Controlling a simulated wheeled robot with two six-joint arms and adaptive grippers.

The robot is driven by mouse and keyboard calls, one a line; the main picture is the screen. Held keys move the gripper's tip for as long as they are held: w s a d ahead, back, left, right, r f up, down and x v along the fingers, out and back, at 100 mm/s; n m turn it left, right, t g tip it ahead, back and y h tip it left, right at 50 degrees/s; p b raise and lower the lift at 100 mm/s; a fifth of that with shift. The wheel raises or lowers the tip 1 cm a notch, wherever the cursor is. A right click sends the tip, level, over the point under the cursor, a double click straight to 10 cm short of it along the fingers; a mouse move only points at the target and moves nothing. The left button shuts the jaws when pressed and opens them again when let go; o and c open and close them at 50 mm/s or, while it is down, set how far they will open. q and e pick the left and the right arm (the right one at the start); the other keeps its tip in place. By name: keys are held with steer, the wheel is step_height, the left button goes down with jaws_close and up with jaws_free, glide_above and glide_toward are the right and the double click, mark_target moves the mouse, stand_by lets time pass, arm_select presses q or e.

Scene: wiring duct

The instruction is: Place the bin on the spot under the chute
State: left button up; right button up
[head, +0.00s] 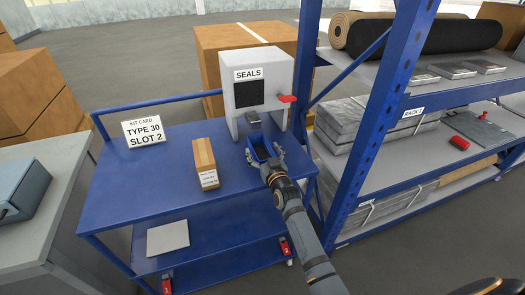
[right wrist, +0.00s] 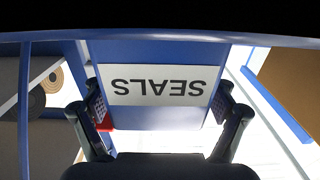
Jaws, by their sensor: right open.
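In the right wrist view, a blue surface with an upside-down SEALS label (right wrist: 158,86) lies between the open fingers (right wrist: 158,110). Whether the fingers touch the bin cannot be told. The spot under the chute is hidden. My left gripper is not in view.
A small carton (head: 205,162) and a kit card (head: 144,133) reading TYPE 30, SLOT 2 stand left of the dispenser. A red lever (head: 287,98) sticks out from its right side. The blue rack post (head: 365,120) rises close to my right arm. The table's front left is clear.

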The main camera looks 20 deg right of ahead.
steer(key=shift+s, duration=0.15)
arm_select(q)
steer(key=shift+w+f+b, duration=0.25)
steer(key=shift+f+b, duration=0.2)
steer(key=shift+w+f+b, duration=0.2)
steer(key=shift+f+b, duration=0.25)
arm_select(e)
steer(key=s, duration=1.1)
steer(key=shift+s+d, duration=0.2)
steer(key=shift+s, duration=0.2)
